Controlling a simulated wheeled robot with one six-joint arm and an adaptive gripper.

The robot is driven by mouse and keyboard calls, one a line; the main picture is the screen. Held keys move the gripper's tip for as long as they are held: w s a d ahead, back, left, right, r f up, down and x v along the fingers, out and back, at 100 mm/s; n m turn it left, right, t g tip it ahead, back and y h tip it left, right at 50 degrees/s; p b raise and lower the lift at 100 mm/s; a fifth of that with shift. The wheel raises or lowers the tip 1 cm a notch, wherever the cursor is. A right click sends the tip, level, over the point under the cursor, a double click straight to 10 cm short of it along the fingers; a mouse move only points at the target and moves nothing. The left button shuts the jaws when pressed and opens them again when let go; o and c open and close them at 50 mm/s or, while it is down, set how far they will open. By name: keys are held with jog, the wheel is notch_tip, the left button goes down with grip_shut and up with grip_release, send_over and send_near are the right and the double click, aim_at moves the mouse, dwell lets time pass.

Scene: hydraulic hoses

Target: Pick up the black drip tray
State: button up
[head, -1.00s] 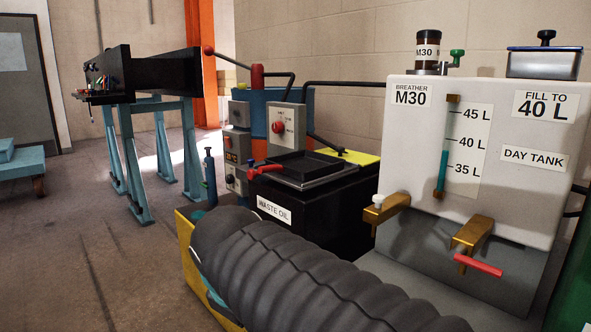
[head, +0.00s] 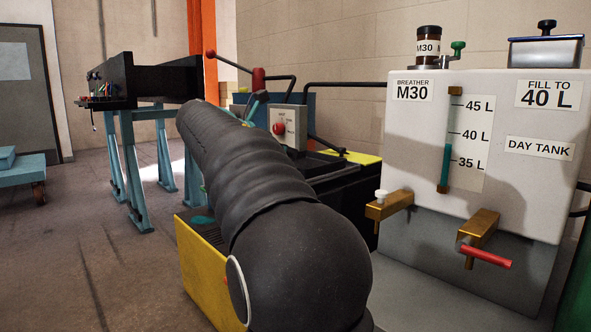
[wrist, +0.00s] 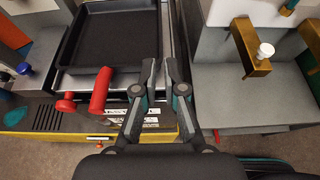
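The black drip tray (wrist: 112,38) lies flat, empty, at the upper left of the wrist view, on top of a grey-edged unit. In the head view only a dark part of the tray (head: 323,164) shows; my sleeved arm hides the rest. The height of the fingertips over the tray is hard to tell.
A red handle (wrist: 100,91) stands close to the tray's near edge, left of my gripper. The day tank (head: 480,150) stands to the right, with brass valves (head: 392,205) jutting out. A control box with a red knob (head: 279,128) is behind the tray.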

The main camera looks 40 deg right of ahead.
jog(key=b+x, duration=0.1)
jog(key=x, duration=0.6)
jog(key=shift+f, duration=0.15)
jog(key=shift+f+b+x, duration=0.2)
jog(key=shift+b+x, duration=0.15)
jog(key=shift+x, duration=1)
jog(key=shift+f+b+x, duration=0.15)
jog(key=shift+b+x, duration=0.15)
jog(key=shift+x, duration=1)
jog(key=shift+w+a, duration=0.1)
jog(key=shift+a, duration=0.05)
grip_shut()
